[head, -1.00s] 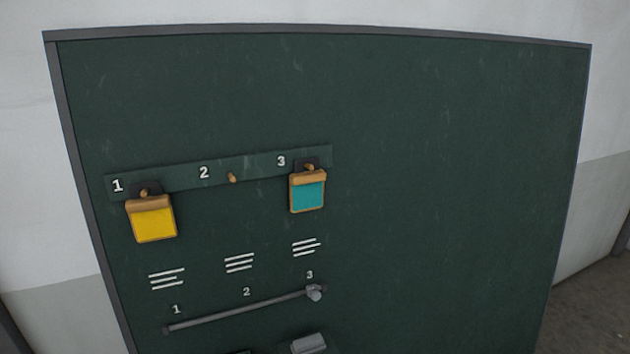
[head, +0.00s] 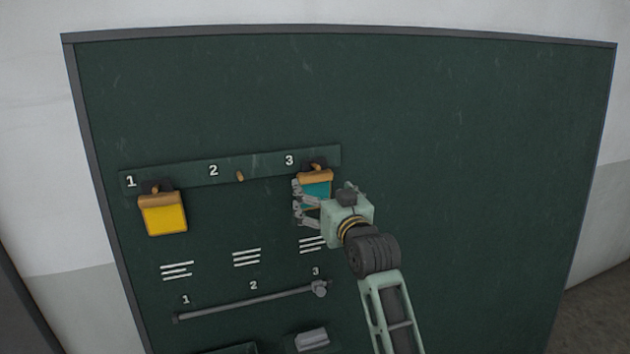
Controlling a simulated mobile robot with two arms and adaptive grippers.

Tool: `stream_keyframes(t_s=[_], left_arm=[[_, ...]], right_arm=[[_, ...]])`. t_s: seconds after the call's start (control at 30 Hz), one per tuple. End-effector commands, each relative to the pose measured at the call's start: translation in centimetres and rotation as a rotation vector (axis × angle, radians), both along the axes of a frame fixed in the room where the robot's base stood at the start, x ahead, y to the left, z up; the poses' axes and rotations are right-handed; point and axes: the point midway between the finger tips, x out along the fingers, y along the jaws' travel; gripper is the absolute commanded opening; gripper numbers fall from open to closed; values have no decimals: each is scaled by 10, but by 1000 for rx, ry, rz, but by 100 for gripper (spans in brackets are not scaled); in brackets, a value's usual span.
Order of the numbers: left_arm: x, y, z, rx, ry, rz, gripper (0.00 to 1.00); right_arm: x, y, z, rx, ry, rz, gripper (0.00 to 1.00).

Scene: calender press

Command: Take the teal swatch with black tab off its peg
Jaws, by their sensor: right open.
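The teal swatch (head: 318,188) with its wooden top bar and black tab (head: 312,165) hangs on the peg under the number 3. My right gripper (head: 298,204) is open in front of the swatch's lower left part, its fingers pointing left. The gripper and wrist hide the swatch's lower right part. I cannot tell whether the fingers touch it. My left gripper is not in view.
A yellow swatch (head: 164,216) hangs on peg 1. Peg 2 (head: 240,176) is bare. Below, a grey rail (head: 250,302) with a slider (head: 319,289) at 3 crosses the dark green board (head: 450,130). A grey block (head: 312,338) sits lower. The board's right side is clear.

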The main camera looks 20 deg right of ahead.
Motion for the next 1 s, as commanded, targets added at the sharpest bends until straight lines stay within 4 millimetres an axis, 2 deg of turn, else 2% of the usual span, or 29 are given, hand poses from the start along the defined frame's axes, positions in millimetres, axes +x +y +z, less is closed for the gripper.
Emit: stream_keyframes(t_s=[0.23, 0.4, 0.7, 1.0], left_arm=[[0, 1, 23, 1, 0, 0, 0], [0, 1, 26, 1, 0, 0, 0], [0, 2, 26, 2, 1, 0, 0], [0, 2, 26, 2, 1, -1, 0]], right_arm=[[30, 3, 5, 2, 3, 1, 91], [46, 3, 1, 1, 1, 1, 91], [49, 3, 0, 0, 1, 1, 91], [49, 3, 0, 0, 1, 0, 66]])
